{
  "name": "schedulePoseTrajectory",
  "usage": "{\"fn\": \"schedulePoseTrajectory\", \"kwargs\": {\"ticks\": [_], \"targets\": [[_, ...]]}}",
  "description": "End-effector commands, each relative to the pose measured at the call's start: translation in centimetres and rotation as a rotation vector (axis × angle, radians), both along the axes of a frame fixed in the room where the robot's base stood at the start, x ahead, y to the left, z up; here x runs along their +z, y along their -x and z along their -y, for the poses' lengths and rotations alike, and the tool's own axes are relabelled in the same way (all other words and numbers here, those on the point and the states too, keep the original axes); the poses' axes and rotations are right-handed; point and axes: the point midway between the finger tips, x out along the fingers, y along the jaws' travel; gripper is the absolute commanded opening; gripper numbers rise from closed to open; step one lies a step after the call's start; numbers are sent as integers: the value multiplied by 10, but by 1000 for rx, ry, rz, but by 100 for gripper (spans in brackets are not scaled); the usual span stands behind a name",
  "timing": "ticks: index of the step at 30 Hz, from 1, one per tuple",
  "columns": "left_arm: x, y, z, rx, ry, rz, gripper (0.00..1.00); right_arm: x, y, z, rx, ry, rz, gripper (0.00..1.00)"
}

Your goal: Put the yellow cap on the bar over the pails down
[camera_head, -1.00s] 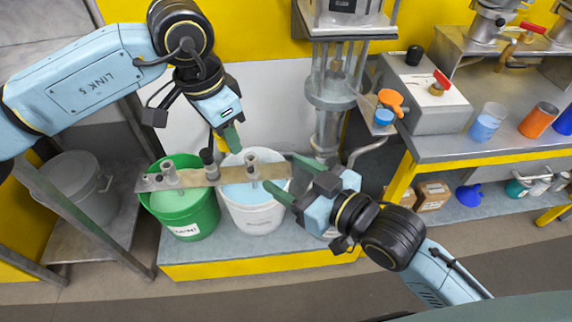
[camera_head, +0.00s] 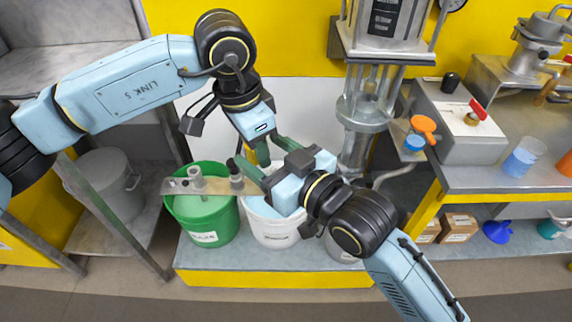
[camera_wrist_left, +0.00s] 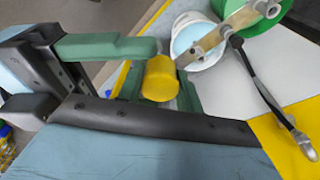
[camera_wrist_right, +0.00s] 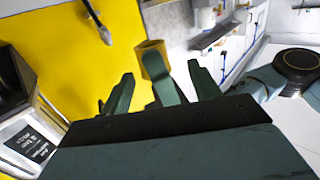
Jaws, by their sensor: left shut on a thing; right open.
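The yellow cap (camera_wrist_left: 160,78) is in my left gripper (camera_wrist_left: 158,70) in the left wrist view. It also shows behind a green finger in the right wrist view (camera_wrist_right: 152,47).
A clear-columned machine (camera_head: 362,110) stands right of the pails. A bench (camera_head: 470,180) at right holds a control box (camera_head: 455,135) and beakers. A grey lidded pot (camera_head: 105,180) sits on the left shelf. A black-handled rod shows near the bar in the left wrist view.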

Motion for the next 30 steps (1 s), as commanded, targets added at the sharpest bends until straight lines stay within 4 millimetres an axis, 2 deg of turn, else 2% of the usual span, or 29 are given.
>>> {"fn": "schedulePoseTrajectory", "kwargs": {"ticks": [5, 14, 25, 29, 30], "targets": [[0, 0, 0, 0, 0, 0, 8, 0, -10, -9, 0, 0, 0, 62], [0, 0, 0, 0, 0, 0, 8, -1, -11, -10, 1, 1, 1, 62], [0, -1, 0, 0, 1, 2, 8, 0, -10, -11, 4, -2, 0, 16], [1, -1, 1, 0, 3, 4, 8, 0, -10, -12, 6, -4, -1, 15], [1, -1, 1, 0, 4, 4, 39, 0, -9, -12, 7, -4, -1, 15]]}}
